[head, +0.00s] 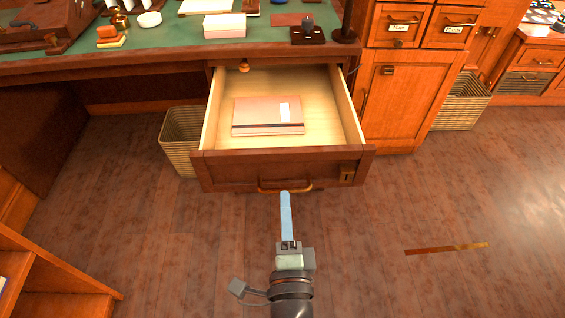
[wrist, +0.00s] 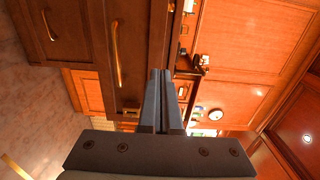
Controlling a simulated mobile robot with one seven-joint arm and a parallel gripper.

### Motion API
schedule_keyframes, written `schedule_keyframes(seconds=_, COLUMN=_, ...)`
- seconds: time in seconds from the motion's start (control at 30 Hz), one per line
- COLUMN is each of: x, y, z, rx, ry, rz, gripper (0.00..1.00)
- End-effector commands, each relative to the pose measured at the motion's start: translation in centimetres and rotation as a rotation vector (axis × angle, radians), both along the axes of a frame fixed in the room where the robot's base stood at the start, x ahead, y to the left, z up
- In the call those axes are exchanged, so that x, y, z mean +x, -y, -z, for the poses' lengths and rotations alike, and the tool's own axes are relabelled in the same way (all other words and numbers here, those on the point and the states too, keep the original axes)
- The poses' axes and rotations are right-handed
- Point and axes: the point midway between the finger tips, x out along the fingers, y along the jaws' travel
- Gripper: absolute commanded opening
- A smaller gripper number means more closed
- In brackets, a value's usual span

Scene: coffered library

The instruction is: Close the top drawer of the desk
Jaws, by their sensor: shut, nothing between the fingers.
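The top drawer (head: 275,172) of the desk (head: 180,56) is pulled far out. Its pale wooden inside shows, with a pinkish-brown notebook (head: 268,116) lying in it. A curved brass handle (head: 285,186) is on its dark front, with a small brass lock plate to the right. My gripper (head: 286,194) is shut and empty, its blue-grey fingers pointing at the drawer front near the handle. I cannot tell whether the fingertips touch it. In the wrist view, turned sideways, the shut fingers (wrist: 162,75) show beside a dark drawer front with a brass handle (wrist: 117,52).
A wicker basket (head: 180,140) stands left of the drawer, partly hidden. A wooden cabinet (head: 402,100) is close on the right. The desktop holds a white box (head: 224,25) and other items. A shelf (head: 60,285) is at lower left.

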Motion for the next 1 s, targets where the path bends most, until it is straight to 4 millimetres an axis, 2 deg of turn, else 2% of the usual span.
schedule_keyframes(seconds=0.03, x=1.0, y=0.1, z=-0.2, rx=0.0, ry=0.003, rz=0.002, gripper=0.0)
schedule_keyframes(seconds=0.3, x=5.7, y=0.1, z=-0.2, rx=-0.001, ry=0.002, rz=0.0, gripper=0.0)
schedule_keyframes(seconds=0.5, x=8.1, y=0.0, z=-0.1, rx=-0.002, ry=0.001, rz=0.0, gripper=0.0)
schedule_keyframes(seconds=0.7, x=9.0, y=0.0, z=0.0, rx=-0.001, ry=0.0, rz=0.0, gripper=0.0)
schedule_keyframes(seconds=1.0, x=9.1, y=0.0, z=0.0, rx=-0.002, ry=0.0, rz=0.0, gripper=0.0)
